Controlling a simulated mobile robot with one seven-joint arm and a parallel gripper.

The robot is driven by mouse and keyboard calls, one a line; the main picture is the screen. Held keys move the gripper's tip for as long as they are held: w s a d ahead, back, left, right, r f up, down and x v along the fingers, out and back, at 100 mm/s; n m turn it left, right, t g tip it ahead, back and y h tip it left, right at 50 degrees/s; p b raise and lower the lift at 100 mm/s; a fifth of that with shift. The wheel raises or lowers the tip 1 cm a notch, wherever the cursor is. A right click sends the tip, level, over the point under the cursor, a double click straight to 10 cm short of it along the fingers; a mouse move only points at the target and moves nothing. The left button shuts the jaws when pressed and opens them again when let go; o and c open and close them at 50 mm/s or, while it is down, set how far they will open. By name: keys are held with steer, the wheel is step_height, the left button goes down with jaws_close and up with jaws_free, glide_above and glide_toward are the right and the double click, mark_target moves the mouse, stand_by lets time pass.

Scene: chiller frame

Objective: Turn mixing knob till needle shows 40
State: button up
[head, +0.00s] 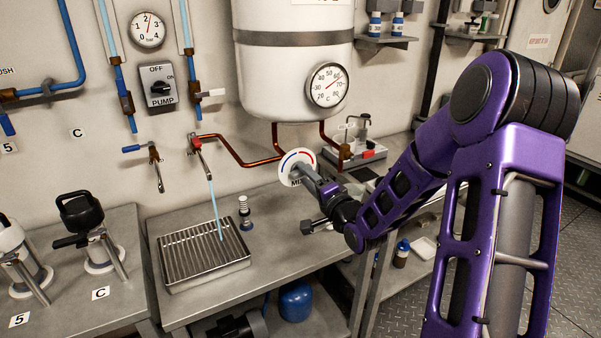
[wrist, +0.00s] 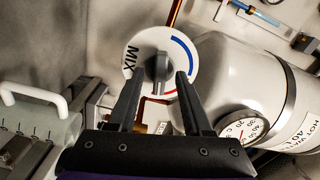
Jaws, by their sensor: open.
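The mixing knob is a grey handle (wrist: 157,72) on a white MIX plate (head: 296,166) with red and blue arcs; the plate also shows in the wrist view (wrist: 145,50). My gripper (head: 318,185) is at the plate, its fingers open. In the wrist view its fingertips (wrist: 157,80) lie on either side of the grey handle, with visible gaps; whether they reach its depth is unclear. The temperature dial (head: 327,85) on the white tank (head: 293,75) has a red needle pointing upper right, roughly between 60 and 70.
Blue water runs from a red-handled tap (head: 196,143) onto a ribbed drip tray (head: 178,272). Copper pipes (head: 235,151) run beside the plate. A small dark-and-white cylinder (head: 244,208) stands right of the tray. A pump switch (head: 158,86) and pressure gauge (head: 148,29) are on the wall.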

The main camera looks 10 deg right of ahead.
steer(key=shift+w, duration=0.15)
jaws_close()
stand_by(0.4)
steer(key=shift+n+b, duration=0.3)
steer(key=shift+b, duration=0.1)
steer(key=shift+f+n+b, duration=0.15)
steer(key=shift+n+b, duration=0.65)
steer(key=shift+n, duration=0.2)
steer(key=shift+r+n+b, duration=0.2)
steer(key=shift+n+b, duration=0.7)
steer(key=shift+n, duration=6.3)
